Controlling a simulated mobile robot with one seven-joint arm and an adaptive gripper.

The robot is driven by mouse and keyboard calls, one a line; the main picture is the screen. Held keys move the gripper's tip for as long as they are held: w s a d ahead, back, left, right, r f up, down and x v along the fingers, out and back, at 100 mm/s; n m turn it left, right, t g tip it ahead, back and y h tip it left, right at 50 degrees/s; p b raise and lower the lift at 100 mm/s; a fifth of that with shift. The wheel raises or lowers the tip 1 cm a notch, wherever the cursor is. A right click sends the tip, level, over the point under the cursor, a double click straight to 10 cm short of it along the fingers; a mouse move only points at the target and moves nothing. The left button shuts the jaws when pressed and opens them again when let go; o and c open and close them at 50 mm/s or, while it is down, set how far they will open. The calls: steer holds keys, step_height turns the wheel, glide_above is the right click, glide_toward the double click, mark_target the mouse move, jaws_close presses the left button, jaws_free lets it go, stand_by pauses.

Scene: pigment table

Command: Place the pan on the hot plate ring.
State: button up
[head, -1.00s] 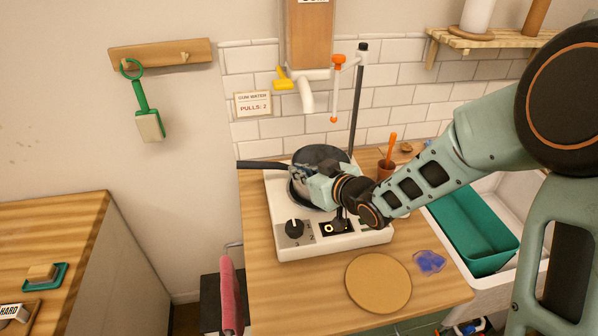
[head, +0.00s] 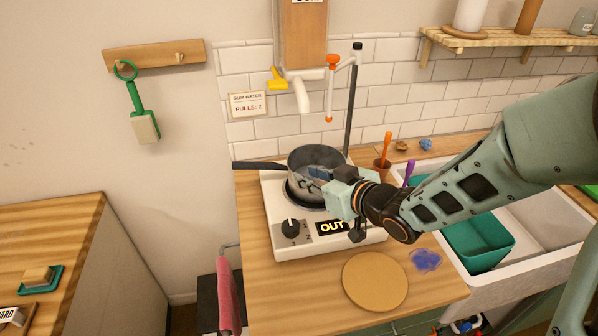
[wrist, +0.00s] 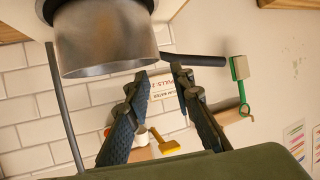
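The grey metal pan (head: 304,158) stands upright over the dark hot plate ring (head: 289,192), its black handle (head: 260,165) pointing left. In the wrist view, the pan (wrist: 108,38) appears upside down, with its base against the dark ring at the top edge; its exact centring is hard to tell. The handle (wrist: 205,60) runs right, past the fingertips. My gripper (head: 314,178) is in front of the pan and hides part of its wall. In the wrist view, my gripper's fingers (wrist: 160,72) are apart with nothing between them.
The white hot plate body (head: 278,247) has a black knob (head: 291,227) and an "OUT" display (head: 333,226). A tap (head: 300,95) and a dark upright rod (head: 352,105) stand behind. A round wooden board (head: 375,282) lies in front. A sink with a teal tub (head: 480,243) is at right.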

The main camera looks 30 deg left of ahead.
steer(key=shift+v, duration=2.7)
